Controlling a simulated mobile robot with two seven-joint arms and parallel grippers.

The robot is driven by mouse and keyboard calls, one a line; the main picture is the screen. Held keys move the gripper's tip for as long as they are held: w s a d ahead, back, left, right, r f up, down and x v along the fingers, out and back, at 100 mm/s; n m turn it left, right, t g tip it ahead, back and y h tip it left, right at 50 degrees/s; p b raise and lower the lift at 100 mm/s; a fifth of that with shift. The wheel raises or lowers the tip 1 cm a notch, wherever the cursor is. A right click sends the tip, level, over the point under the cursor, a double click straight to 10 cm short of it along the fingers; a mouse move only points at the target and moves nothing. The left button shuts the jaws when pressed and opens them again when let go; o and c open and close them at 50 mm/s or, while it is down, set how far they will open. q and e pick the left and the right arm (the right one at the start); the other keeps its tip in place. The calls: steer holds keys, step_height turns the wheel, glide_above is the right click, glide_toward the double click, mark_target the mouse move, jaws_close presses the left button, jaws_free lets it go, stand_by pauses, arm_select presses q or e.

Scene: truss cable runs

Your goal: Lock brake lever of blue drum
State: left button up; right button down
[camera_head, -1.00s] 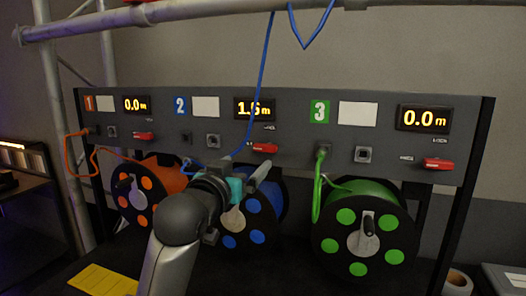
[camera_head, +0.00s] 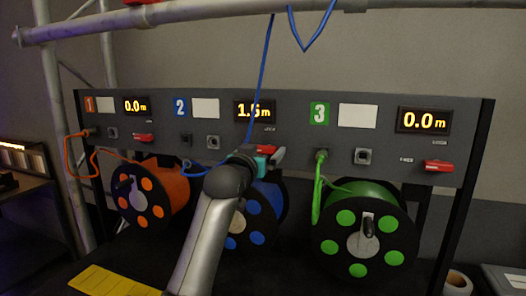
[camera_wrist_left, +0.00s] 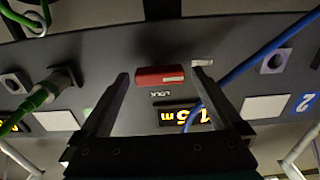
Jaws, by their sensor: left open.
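The blue drum (camera_head: 264,214) hangs below panel section 2, partly hidden by my left arm. Its red brake lever (camera_head: 278,153) lies roughly horizontal on the panel beneath the number 2 display (camera_head: 254,110). In the left wrist view, which is upside down, the red lever (camera_wrist_left: 150,77) sits between the fingertips, beside the LOCK marking (camera_wrist_left: 160,95). My left gripper (camera_head: 266,154) is at the lever, its fingers (camera_wrist_left: 160,82) open on either side. I cannot tell whether they touch it. My right gripper is not in view.
A blue cable (camera_head: 261,80) runs up past the display and crosses near the gripper in the wrist view (camera_wrist_left: 255,58). The orange drum (camera_head: 160,188) and green drum (camera_head: 340,246) stand on either side, each with a red lever above. A yellow sheet (camera_head: 108,282) lies below.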

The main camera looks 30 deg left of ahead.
arm_select(q)
steer(key=shift+w, duration=0.15)
steer(key=c, duration=1.3)
steer(key=shift+r+m+p, duration=0.15)
steer(key=shift+m+p, duration=0.75)
steer(key=shift+p, duration=0.15)
steer(key=m+p, duration=0.4)
steer(key=shift+r, duration=0.1)
steer(key=m+p, duration=0.2)
steer(key=m, duration=0.1)
steer(key=shift+d+p, duration=0.1)
steer(key=shift+p, duration=0.2)
steer(key=m+p, duration=0.3)
steer(key=m, duration=0.1)
steer(key=shift+d+m+p, duration=0.15)
steer(key=shift+m+p, duration=1.05)
steer(key=shift+m, duration=1.3)
